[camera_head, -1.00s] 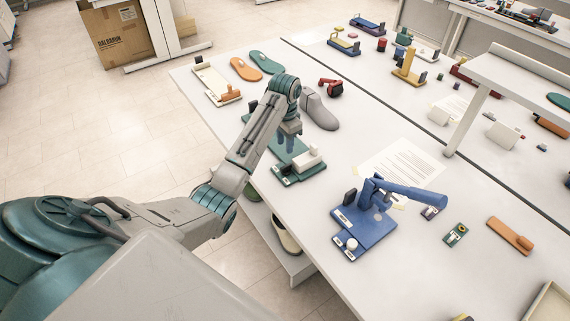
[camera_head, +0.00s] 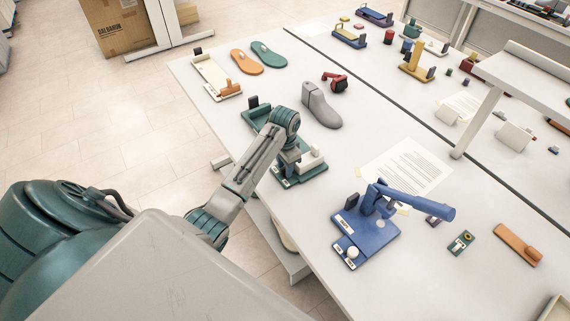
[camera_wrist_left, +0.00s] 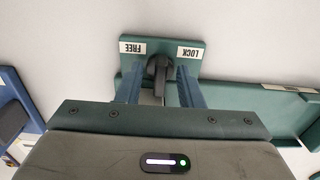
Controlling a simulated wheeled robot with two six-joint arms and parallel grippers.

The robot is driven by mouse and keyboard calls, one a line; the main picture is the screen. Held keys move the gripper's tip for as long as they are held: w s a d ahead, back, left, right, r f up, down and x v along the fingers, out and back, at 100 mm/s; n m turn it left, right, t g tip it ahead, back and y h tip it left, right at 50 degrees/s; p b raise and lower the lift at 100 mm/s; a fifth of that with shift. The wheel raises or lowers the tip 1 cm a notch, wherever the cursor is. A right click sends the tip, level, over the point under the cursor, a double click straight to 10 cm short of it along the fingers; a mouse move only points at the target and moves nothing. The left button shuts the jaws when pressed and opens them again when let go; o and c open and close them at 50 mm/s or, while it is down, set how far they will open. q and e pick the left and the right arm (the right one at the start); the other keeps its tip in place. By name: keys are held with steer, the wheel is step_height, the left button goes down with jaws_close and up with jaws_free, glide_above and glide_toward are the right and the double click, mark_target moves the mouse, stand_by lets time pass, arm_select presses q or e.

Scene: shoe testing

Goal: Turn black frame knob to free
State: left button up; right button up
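The black knob (camera_wrist_left: 158,68) stands on a small green plate (camera_wrist_left: 196,68) in the left wrist view. The plate has a FREE label (camera_wrist_left: 132,48) on the left and a LOCK label (camera_wrist_left: 190,53) on the right. The knob lies between the labels, nearly lengthwise in the picture. My left gripper (camera_wrist_left: 158,88) is open, with one blue-grey finger on each side of the knob. Contact cannot be made out. In the head view, my left gripper (camera_head: 287,158) is low over the green fixture (camera_head: 257,117) and hides the knob.
A white block (camera_head: 312,158) sits on the green fixture's right side. A blue fixture (camera_head: 370,230) stands to the right, nearer me. A grey shoe last (camera_head: 322,108) and a red-black tool (camera_head: 337,84) lie behind. Paper (camera_head: 408,168) lies on the table to the right.

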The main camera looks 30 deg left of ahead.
arm_select(q)
steer(key=c, duration=0.6)
jaws_close()
steer(key=shift+m, duration=0.4)
steer(key=m, duration=0.3)
steer(key=shift+w+a+m, duration=0.1)
steer(key=shift+m, duration=0.3)
steer(key=m, duration=0.4)
steer(key=shift+m, duration=0.3)
steer(key=m, duration=0.4)
steer(key=shift+w, duration=0.1)
steer(key=m, duration=0.4)
steer(key=shift+w, duration=0.1)
steer(key=shift+m, duration=0.4)
